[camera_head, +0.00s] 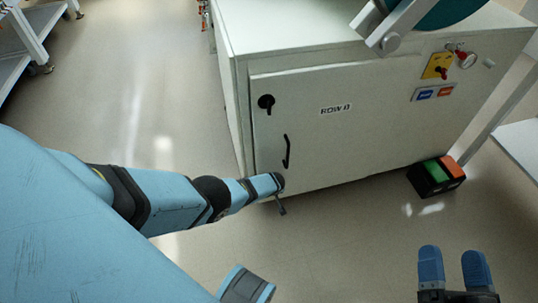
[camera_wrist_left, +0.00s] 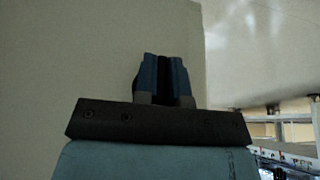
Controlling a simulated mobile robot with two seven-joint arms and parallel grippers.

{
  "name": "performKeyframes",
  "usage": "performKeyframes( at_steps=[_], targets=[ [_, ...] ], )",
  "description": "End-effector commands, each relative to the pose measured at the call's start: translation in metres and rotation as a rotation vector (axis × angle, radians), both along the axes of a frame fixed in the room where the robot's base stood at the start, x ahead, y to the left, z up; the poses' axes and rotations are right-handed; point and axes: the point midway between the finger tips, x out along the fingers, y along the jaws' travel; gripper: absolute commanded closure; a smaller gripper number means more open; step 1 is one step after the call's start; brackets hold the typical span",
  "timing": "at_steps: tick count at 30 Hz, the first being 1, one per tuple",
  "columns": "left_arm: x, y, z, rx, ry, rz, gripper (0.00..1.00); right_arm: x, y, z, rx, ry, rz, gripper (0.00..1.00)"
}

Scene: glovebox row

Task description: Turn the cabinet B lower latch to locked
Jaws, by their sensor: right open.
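A pale cabinet marked with a row label (camera_head: 335,109) fills the middle of the head view. Its door has a black upper latch (camera_head: 266,102) and a black upright pull handle (camera_head: 287,151). My left gripper (camera_wrist_left: 164,78) is close to a pale panel in the wrist view, fingers near each other with a dark strip between. My right gripper (camera_head: 453,268) is open and empty, above the floor.
A black box with green and orange tops (camera_head: 436,176) stands on the floor by the cabinet's right end. Shelving (camera_head: 25,40) stands far left. The floor in front is mostly clear.

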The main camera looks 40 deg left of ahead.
Motion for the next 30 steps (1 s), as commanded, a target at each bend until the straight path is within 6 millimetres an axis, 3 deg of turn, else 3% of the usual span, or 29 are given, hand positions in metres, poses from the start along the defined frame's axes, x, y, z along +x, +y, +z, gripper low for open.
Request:
performKeyframes(
  at_steps=[1,3,13,20,21,24,30],
  targets=[
    [0.0,0.002,0.0,0.003,0.0,0.0,0.8,0.0,0.0,0.0,-0.001,0.0,0.0,0.28],
    [0.0,0.002,0.0,0.003,0.0,0.0,0.64,0.0,0.0,0.0,-0.001,0.0,0.0,0.28],
    [0.0,0.0,0.003,0.001,0.0,-0.001,0.64,0.0,0.0,0.003,-0.004,-0.001,0.0,0.28],
    [-0.006,-0.007,0.03,0.0,-0.001,-0.001,0.64,0.006,-0.007,0.007,-0.066,0.047,-0.029,0.28],
    [-0.007,-0.008,0.037,0.0,-0.001,-0.001,0.64,0.007,-0.01,0.004,-0.085,0.07,-0.038,0.28],
    [-0.011,-0.012,0.047,0.001,0.0,-0.001,0.64,0.001,-0.023,-0.044,-0.163,0.236,-0.076,0.28],
    [-0.017,-0.021,0.072,0.0,-0.001,-0.001,0.64,-0.012,-0.043,-0.086,-0.286,0.435,-0.104,0.28]
  ],
)
